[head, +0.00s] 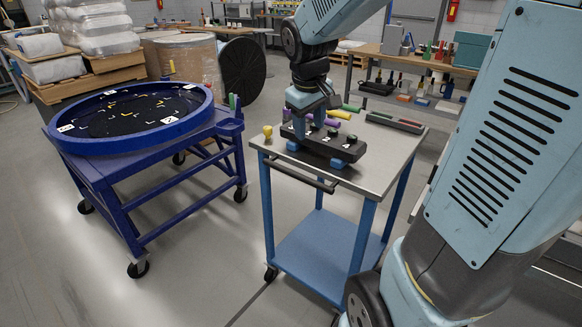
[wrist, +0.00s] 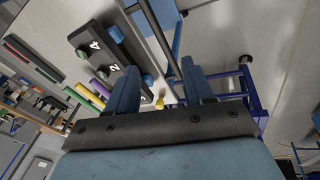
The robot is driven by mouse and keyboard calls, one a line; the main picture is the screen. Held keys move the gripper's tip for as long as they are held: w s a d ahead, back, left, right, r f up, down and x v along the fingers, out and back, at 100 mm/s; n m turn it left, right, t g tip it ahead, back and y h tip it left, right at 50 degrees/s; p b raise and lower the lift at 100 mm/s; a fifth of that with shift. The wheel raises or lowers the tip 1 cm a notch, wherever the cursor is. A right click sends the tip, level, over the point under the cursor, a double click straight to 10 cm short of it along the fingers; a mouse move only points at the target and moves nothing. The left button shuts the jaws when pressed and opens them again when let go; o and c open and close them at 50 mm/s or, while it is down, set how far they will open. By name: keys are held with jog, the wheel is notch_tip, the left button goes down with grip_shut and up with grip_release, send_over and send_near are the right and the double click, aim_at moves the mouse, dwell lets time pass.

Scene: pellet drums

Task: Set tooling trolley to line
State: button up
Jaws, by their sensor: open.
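The tooling trolley (head: 373,178) has a steel top, a light blue frame and a lower shelf. Its dark push handle (head: 300,177) runs along the near edge. A dark line (head: 250,304) runs on the floor by the trolley's front wheel.
A dark numbered block (wrist: 110,58) with coloured tools lies on the trolley top. A blue cart (head: 150,165) bearing a round tray (head: 68,138) stands to the left, with floor between. Behind are a wrapped drum (head: 188,62) and a workbench (head: 440,65) with tools.

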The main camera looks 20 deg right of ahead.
aim_at(299, 174)
jog(key=w+f+n+g, duration=0.2)
jog(key=w+f+n, duration=0.1)
jog(key=w+f, duration=0.55)
jog(key=f, duration=0.4)
jog(key=w+f, duration=0.1)
jog(key=f, duration=0.3)
jog(key=d+f, duration=0.1)
jog(key=f, duration=0.4)
jog(key=shift+w+d, duration=0.1)
jog(key=shift+w, duration=0.25)
jog(key=shift+c, duration=0.4)
grip_shut()
